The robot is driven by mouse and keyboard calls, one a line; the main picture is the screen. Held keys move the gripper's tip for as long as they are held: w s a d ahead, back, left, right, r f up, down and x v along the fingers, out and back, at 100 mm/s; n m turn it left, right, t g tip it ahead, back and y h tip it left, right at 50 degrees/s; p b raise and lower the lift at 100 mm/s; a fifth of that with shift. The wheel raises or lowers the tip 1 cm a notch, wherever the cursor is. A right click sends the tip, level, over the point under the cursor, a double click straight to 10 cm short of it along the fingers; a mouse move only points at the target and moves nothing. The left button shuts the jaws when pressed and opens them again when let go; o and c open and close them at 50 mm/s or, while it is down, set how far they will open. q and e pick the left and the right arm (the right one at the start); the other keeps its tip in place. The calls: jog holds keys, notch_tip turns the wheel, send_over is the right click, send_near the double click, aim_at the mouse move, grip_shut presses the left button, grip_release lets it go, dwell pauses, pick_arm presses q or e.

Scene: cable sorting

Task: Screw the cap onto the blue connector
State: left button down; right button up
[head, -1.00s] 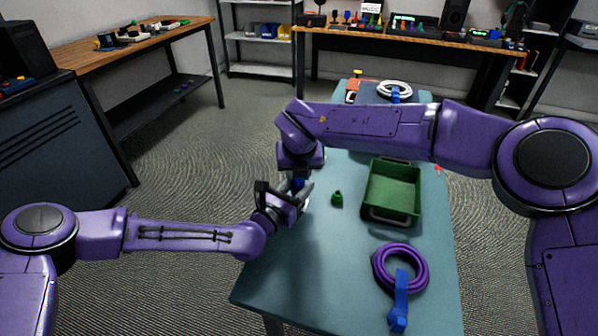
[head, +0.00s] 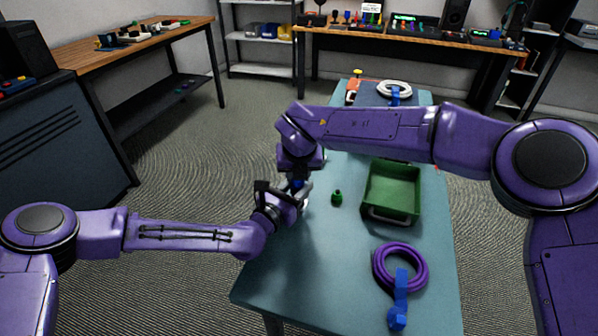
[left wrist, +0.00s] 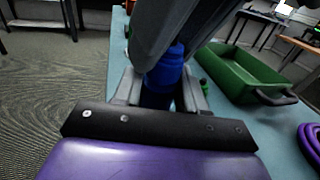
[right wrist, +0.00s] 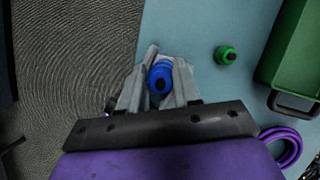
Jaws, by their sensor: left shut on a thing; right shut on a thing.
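My left gripper (left wrist: 160,97) is shut on the darker blue connector (left wrist: 157,100) and holds it upright at the table's left edge. My right gripper (right wrist: 159,82) comes from above and is shut on the blue cap (right wrist: 160,75), which has a dark round centre. In the left wrist view the cap (left wrist: 166,66) sits directly above the connector, in line with it. The joint between them is partly hidden by fingers, so I cannot tell how far the cap is on. In the head view only a little blue (head: 298,184) shows between both grippers.
A small green part (head: 337,197) stands on the blue-green table (head: 330,270) right of the grippers. A purple cable coil (head: 400,264) with a blue connector (head: 398,317) lies nearer; a white coil (head: 395,88) is far back.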

jog(key=shift+d+f, duration=0.15)
jog(key=shift+f, duration=0.35)
jog(key=o, duration=0.7)
jog(key=shift+s, duration=0.1)
jog(key=shift+v, duration=2.15)
jog(key=shift+w, duration=0.2)
jog(key=c, duration=0.5)
jog(key=shift+r, duration=0.15)
